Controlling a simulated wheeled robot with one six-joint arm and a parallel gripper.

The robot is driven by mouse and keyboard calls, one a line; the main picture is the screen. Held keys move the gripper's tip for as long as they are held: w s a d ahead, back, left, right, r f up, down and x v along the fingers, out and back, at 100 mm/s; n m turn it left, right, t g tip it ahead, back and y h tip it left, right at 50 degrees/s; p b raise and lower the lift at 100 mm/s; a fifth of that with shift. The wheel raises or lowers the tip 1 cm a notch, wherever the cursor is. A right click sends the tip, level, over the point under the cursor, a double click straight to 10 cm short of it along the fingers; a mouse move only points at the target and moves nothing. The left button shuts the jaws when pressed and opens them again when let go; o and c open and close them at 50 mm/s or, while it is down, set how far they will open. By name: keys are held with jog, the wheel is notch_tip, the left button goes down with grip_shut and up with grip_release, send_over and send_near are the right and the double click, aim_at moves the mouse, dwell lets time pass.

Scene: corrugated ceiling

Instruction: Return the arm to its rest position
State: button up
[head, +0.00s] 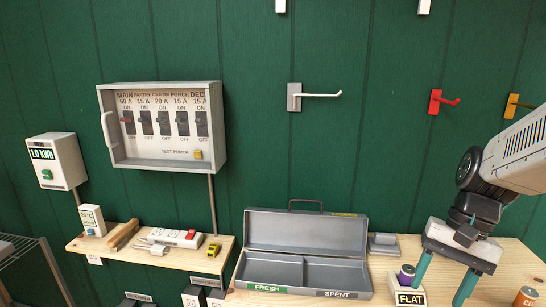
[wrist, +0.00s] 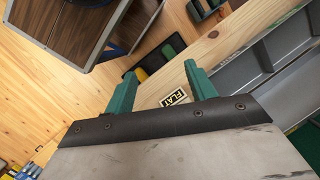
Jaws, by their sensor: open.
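My arm reaches in from the right in the head view. My gripper (head: 437,295) points down over the right part of the wooden shelf, with its two teal fingers spread apart. A small purple-topped cylinder (head: 406,273) stands by the FLAT label, just left of the fingers in the head view. Whether a finger touches it I cannot tell.
An open grey metal box (head: 305,271) with FRESH and SPENT labels stands left of my gripper. An orange cylinder (head: 527,296) is at the right. A breaker panel (head: 215,128) and hooks (head: 318,95) are on the green wall. A left shelf (head: 100,245) holds small items.

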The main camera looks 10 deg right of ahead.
jog(key=s+a+r+n+t+h, duration=0.3)
jog(key=s+a+r+n, duration=0.2)
jog(key=a+n, duration=0.3)
jog(key=shift+s+a+r, duration=0.3)
jog(key=shift+s+r, duration=0.1)
jog(key=shift+r, duration=0.15)
